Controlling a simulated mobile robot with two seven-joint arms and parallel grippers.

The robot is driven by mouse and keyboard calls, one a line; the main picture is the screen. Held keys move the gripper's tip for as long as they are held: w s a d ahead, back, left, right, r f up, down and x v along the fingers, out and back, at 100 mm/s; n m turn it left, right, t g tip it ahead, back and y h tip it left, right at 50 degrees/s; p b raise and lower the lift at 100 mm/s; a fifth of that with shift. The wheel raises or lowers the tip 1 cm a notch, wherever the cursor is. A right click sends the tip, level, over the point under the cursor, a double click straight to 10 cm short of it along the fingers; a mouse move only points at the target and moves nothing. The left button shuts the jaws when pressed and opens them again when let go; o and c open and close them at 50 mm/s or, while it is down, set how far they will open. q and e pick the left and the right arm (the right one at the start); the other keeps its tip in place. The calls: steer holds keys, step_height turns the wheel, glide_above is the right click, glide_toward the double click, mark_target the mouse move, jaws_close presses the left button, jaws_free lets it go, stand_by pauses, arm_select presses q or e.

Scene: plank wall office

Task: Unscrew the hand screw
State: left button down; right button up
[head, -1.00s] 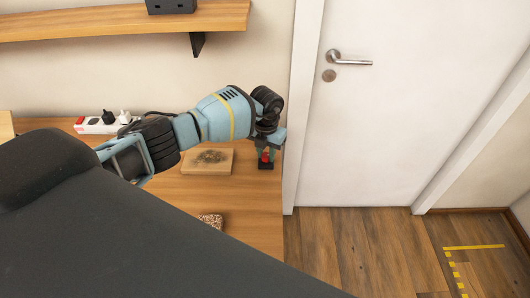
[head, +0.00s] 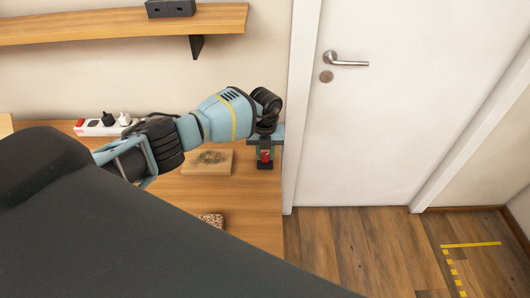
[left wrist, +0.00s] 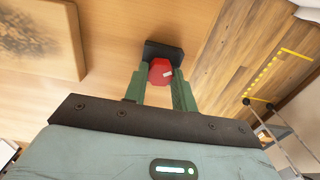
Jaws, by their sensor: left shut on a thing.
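The hand screw shows as a red knob (left wrist: 161,71) in the left wrist view, with a dark block (left wrist: 163,51) just beyond it. In the head view the red knob (head: 265,156) stands on the dark base (head: 265,166) near the right end of the wooden desk. My left gripper (left wrist: 163,80) points down at it, with its two green fingers on either side of the red knob, shut on it. The fingers partly hide the knob in the head view (head: 265,150). My right gripper is not in view.
A wooden board (head: 207,162) with a dark burnt patch lies on the desk, left of the knob. A speckled block (head: 212,220) is nearer me. A white power strip (head: 98,128) is at the back. The desk (head: 240,205) ends just right of the knob, beside the white door (head: 400,110).

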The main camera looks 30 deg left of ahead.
arm_select(q)
steer(key=c, duration=1.3)
jaws_free()
steer(key=shift+r, duration=0.1)
steer(key=shift+o, duration=0.2)
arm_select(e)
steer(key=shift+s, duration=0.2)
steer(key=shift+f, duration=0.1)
arm_select(q)
steer(key=m, duration=0.3)
steer(key=shift+f+b, duration=0.25)
steer(key=shift+b, duration=0.1)
steer(key=shift+m, duration=0.9)
steer(key=shift+r, duration=0.15)
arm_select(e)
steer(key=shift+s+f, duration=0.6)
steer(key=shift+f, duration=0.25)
arm_select(q)
steer(key=shift+m, duration=0.3)
